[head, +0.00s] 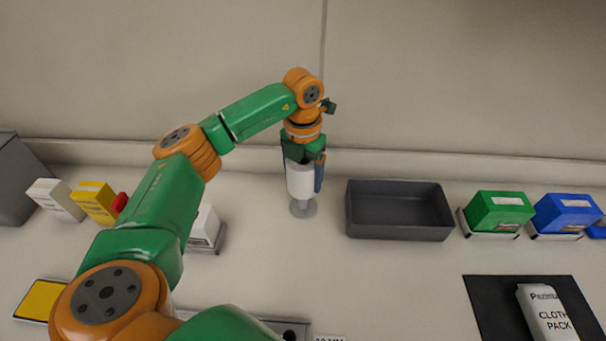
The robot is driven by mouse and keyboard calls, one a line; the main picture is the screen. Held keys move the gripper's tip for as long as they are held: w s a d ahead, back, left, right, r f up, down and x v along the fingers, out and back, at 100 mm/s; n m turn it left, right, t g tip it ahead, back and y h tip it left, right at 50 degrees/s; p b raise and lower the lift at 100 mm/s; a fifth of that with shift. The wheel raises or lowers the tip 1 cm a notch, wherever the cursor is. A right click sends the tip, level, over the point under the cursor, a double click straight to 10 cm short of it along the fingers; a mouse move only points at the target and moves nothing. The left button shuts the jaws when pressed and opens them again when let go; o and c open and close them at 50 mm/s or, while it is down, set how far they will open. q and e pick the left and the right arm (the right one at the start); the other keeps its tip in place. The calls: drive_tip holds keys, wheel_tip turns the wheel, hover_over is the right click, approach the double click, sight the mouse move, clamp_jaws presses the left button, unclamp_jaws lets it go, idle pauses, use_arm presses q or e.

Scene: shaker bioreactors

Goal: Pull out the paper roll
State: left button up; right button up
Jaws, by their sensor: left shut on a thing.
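The white paper roll (300,181) is upright above a small round grey stand (303,208) on the counter, in the middle of the head view. My left gripper (303,160) comes down over the roll from above and is shut on it. A blue upright part shows along the roll's right side. The stand's base shows below the roll; I cannot tell whether its rod is still inside the roll. My right gripper is not in view.
An empty dark grey tray (399,232) lies right of the roll, with green (498,211) and blue (566,213) boxes further right. A white cloth pack (547,314) lies on a black mat (492,297). The wall stands close behind.

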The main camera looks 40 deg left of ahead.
sight(303, 162)
use_arm(q)
drive_tip(key=shift+r+p, duration=1.85)
drive_tip(key=shift+r, duration=0.2)
wheel_tip(303, 162, up, 3)
drive_tip(key=p, duration=0.3)
drive_tip(key=shift+r, duration=0.1)
